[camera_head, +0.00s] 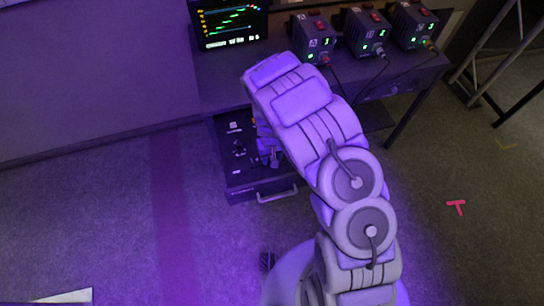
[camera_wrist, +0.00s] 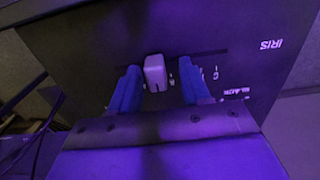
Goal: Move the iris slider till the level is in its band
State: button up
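The iris slider (camera_wrist: 155,70) is a pale blocky knob on a dark slot in a dark panel (camera_wrist: 225,60). The panel carries the printed word IRIS at its upper right in the wrist view. My gripper (camera_wrist: 157,90) is open, with one blue finger on each side of the knob. A narrow gap shows at the left finger and a wider one at the right. In the head view, my gripper (camera_head: 268,152) is over the right side of the pulled-out drawer panel (camera_head: 236,170), and my arm hides part of it. The monitor (camera_head: 230,22) shows green and yellow marks, too small to read.
Several dark boxes with red switches and green lights, including one box (camera_head: 313,38), stand on the desk (camera_head: 215,85), with cables hanging from them. A drawer handle (camera_head: 277,194) juts out in front. A truss stand (camera_head: 490,60) is at right. The carpet left of the drawer is clear.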

jog(key=shift+d, duration=0.3)
jog(key=c, duration=0.7)
grip_shut()
jog(key=shift+a, duration=0.1)
jog(key=shift+d+r+p, duration=0.15)
jog(key=shift+d+p, duration=0.05)
jog(key=shift+p, duration=0.25)
jog(key=shift+w+d, duration=0.15)
jog(key=shift+d, duration=0.15)
jog(key=o, duration=0.7)
grip_release()
